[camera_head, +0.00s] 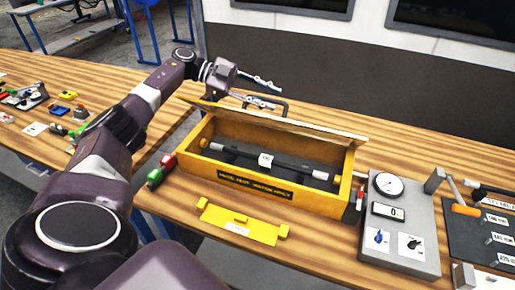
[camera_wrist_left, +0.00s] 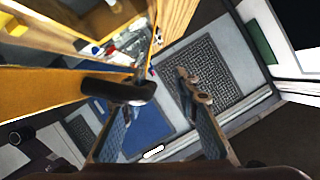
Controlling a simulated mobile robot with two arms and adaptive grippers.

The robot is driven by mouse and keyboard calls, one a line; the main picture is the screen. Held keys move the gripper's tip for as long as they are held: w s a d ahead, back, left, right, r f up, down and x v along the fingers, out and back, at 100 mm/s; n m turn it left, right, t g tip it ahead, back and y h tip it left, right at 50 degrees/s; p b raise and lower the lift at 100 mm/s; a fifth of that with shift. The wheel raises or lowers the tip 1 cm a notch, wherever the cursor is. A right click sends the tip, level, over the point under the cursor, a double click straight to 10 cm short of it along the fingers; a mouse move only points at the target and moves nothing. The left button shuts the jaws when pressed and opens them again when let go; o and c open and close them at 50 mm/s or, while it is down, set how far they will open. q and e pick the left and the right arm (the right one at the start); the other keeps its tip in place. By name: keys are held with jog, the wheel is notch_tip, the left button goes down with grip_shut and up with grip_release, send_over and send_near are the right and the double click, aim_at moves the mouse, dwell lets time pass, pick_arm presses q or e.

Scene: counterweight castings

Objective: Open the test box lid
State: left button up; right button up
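The test box (camera_head: 270,189) is a yellow wooden box on the bench. Its lid (camera_head: 270,122) is raised along the back rim, seen nearly edge-on, and the inside is open to view. A dark bar with a white label (camera_head: 265,160) lies inside. A dark handle (camera_head: 282,108) shows at the lid's far side. My left gripper (camera_head: 264,93) is open behind the lid, close to the handle. In the left wrist view my open left gripper (camera_wrist_left: 160,96) has the dark handle (camera_wrist_left: 118,91) beside its left finger; contact is unclear. My right gripper is not in view.
A yellow bracket (camera_head: 238,225) lies in front of the box. A grey gauge unit (camera_head: 402,232) stands close to its right, with a dark tool board (camera_head: 475,238) beyond. Red and green pieces (camera_head: 160,171) lie at the box's left. Bench space behind the box looks mostly clear.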

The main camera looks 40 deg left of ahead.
pick_arm(q)
jog(key=shift+s+d+f+b, duration=0.35)
jog(key=shift+s+f+b, duration=0.2)
jog(key=shift+s, duration=0.15)
jog(key=s+d+f+m+t+b, duration=0.1)
jog(key=s+d+f+m+b, duration=0.1)
jog(key=s+f+b, duration=0.5)
jog(key=shift+s+d+f, duration=0.25)
jog(key=shift+d+f, duration=0.1)
jog(key=shift+f, duration=0.9)
jog(key=p+v, duration=0.5)
jog(key=v, duration=0.4)
jog(key=shift+s+f+p, duration=0.2)
jog(key=shift+f+p, duration=0.1)
jog(key=shift+p, duration=0.1)
